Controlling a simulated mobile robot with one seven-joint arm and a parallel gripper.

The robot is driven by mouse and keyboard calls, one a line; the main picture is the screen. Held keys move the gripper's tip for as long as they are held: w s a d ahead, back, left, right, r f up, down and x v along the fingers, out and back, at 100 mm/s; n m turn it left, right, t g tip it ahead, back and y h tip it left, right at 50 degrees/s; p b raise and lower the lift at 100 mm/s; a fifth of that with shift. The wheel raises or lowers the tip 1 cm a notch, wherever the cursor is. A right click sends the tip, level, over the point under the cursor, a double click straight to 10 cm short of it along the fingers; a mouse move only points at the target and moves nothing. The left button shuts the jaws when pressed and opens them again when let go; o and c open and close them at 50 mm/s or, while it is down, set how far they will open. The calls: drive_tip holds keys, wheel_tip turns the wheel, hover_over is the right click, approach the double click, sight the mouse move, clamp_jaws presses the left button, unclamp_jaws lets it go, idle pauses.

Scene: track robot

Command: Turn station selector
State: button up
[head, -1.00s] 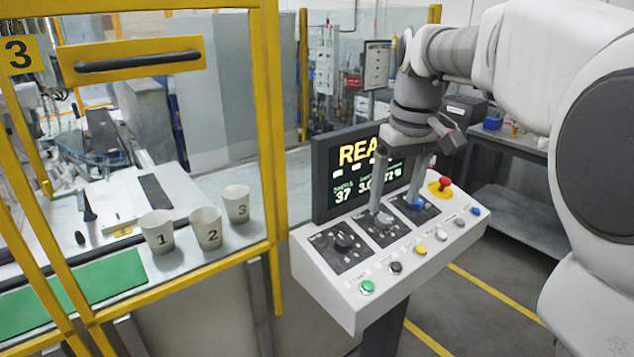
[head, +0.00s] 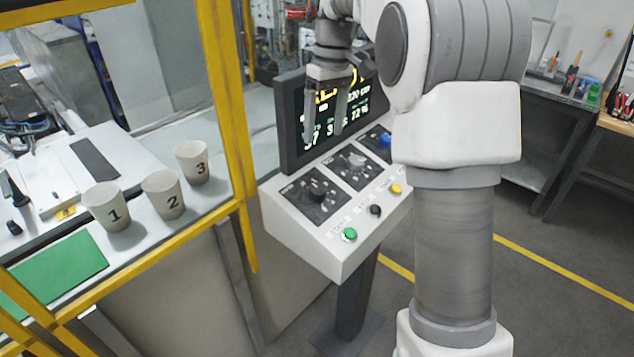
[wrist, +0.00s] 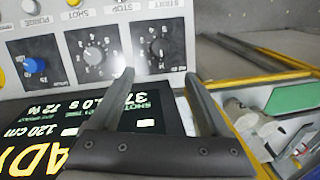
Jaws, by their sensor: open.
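The sloped control panel carries three rotary knobs: a black knob (head: 318,193) at the left, a grey knob (head: 355,161) in the middle and a blue knob (head: 385,140) at the right, partly hidden by my arm. Their labels are too small to read, so I cannot tell which is the station selector. My gripper (head: 323,141) is open and empty, its fingers in front of the screen and above the panel. The wrist view shows the panel inverted: the black knob (wrist: 160,48) and grey knob (wrist: 95,52) lie beyond my fingertips (wrist: 159,76), apart from them.
The lit screen (head: 335,115) stands behind the panel. A green button (head: 349,235), black button (head: 376,210) and yellow button (head: 396,189) line its front edge. A yellow frame (head: 225,120) and several numbered cups (head: 107,207) are at left. Open floor (head: 570,255) lies right.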

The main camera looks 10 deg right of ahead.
sight(318, 187)
drive_tip(key=f, duration=0.4)
drive_tip(key=a+f, duration=0.1)
drive_tip(key=f, duration=0.4)
drive_tip(key=f+b, duration=0.1)
drive_tip(key=f, duration=0.4)
drive_tip(key=shift+s+a, duration=0.15)
drive_tip(key=shift+s, duration=0.15)
clamp_jaws()
